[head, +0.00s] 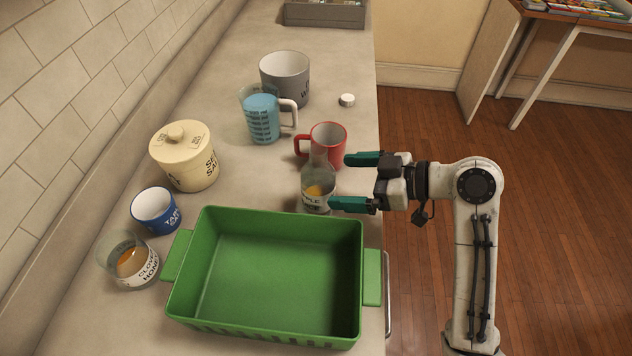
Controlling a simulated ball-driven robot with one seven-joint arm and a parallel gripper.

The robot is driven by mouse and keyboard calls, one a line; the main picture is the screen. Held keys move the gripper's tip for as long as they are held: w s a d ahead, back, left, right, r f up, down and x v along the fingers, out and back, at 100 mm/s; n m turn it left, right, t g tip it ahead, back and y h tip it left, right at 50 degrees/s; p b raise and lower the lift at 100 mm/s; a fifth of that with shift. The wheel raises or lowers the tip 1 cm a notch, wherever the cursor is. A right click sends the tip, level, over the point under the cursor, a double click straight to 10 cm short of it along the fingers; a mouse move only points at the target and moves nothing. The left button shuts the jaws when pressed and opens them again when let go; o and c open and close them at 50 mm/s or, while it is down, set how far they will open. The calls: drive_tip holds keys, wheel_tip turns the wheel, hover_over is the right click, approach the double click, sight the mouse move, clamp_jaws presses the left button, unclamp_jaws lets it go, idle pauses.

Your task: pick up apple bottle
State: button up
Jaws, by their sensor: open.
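The apple bottle (318,188) is a clear glass bottle with amber liquid and a partly readable label. It stands upright on the counter, just behind the green tray. My gripper (346,180) comes in from the right with its two green fingers open. The fingertips are close to the bottle's right side, one farther back near its neck and one nearer the front by its base. I cannot tell whether a finger touches the glass. Nothing is held.
A red mug (328,140) stands close behind the bottle. The green tray (372,278) is empty in front. A measuring cup (262,116), grey mug (284,72), cream lidded jar (184,158), blue cup (155,211) and honey glass (130,262) stand left and behind. A white cap (347,100) lies farther back.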

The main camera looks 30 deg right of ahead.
sight(318, 183)
drive_tip(key=shift+s+p+x, duration=0.25)
drive_tip(key=shift+p+x, duration=0.55)
drive_tip(key=shift+x, duration=2.7)
drive_tip(key=shift+a+f, duration=0.15)
drive_tip(key=c, duration=1.1)
